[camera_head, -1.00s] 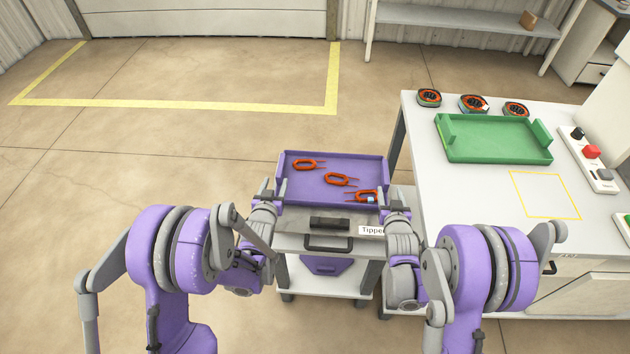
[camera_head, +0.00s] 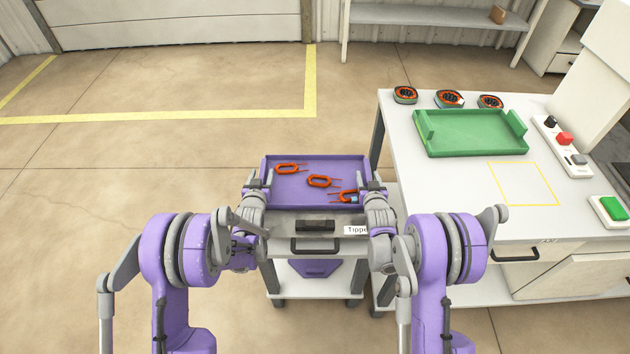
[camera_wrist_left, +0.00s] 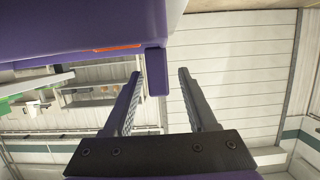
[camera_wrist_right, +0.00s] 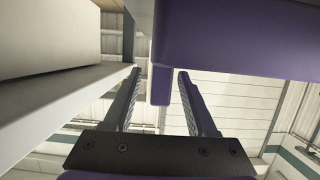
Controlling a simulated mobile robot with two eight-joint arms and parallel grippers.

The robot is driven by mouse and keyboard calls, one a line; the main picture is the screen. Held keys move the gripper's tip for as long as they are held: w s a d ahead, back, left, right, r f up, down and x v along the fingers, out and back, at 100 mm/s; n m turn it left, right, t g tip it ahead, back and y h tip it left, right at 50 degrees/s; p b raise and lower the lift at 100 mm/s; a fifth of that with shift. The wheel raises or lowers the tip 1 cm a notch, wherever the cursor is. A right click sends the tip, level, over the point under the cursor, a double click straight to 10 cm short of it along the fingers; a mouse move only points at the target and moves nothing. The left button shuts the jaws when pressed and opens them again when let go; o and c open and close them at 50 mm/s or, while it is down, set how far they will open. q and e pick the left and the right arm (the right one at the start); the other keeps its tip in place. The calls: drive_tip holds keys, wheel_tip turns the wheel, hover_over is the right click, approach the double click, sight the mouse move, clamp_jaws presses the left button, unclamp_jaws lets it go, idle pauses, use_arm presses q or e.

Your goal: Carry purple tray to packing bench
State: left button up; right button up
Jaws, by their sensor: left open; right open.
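My left gripper (camera_head: 259,181) is open at the tray's left side. In the left wrist view, a purple tab (camera_wrist_left: 157,72) of the tray stands between the open fingertips, with gaps visible. My right gripper (camera_head: 372,182) is open at the right side. In the right wrist view, another tab (camera_wrist_right: 161,86) sits between its open fingers. The packing bench (camera_head: 440,190) stands to the right; a yellow outlined square (camera_head: 524,184) marks its top.
A green tray (camera_head: 472,135) and three dark round parts with orange (camera_head: 449,99) are at the bench's back. A switch box (camera_head: 563,145) and green button (camera_head: 612,208) stand at its right. The cart (camera_head: 300,225) is close beside the bench. Floor at left is clear.

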use_arm(q)
drive_tip(key=shift+x, duration=1.1)
use_arm(e)
drive_tip(key=shift+x, duration=1.1)
use_arm(q)
clamp_jaws()
use_arm(e)
clamp_jaws()
